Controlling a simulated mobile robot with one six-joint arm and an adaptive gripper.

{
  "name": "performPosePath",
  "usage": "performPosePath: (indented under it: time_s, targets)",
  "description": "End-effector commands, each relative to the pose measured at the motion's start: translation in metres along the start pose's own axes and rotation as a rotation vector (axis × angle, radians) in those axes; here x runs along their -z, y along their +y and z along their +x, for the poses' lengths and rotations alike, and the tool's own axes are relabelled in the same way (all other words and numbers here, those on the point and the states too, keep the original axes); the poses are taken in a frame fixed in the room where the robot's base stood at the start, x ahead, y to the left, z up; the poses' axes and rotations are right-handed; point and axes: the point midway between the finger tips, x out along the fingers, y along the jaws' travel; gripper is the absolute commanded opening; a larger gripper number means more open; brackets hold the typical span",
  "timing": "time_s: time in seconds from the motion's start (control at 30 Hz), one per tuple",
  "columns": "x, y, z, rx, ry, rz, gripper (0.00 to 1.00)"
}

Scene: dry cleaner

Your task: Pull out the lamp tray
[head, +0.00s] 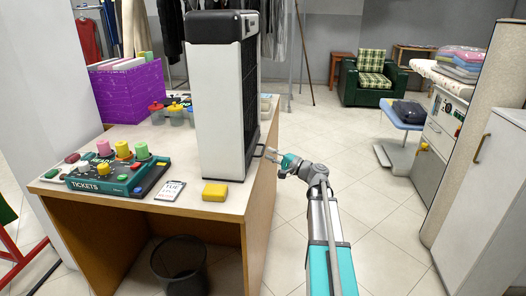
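A tall white and black appliance (218,95) stands upright on the wooden counter. A small dark handle-like piece (259,151) shows low on its right side, which faces the aisle. No part is clearly recognisable as the lamp tray; it may be at this low edge. My gripper (272,156) is at the end of my teal and grey arm, just right of the appliance's base and close to the handle-like piece. The fingers are too small to tell whether they are open, shut or touching it.
The counter (245,188) holds a tickets board (115,178), a yellow block (215,192), a clipboard (171,190) and a purple box (130,95). A bin (180,262) stands below. Grey cabinets (490,190) stand at right. The tiled floor between is mostly clear.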

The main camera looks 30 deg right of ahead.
Motion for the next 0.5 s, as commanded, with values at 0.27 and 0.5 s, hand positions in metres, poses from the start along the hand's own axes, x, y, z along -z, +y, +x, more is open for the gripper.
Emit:
performPosePath:
  time_s: [0.27,0.5]
  targets:
    - [0.0,-0.001,0.026,0.0,0.0,0.0,0.28]
    - [0.0,0.0,0.029,0.0,0.0,0.0,0.28]
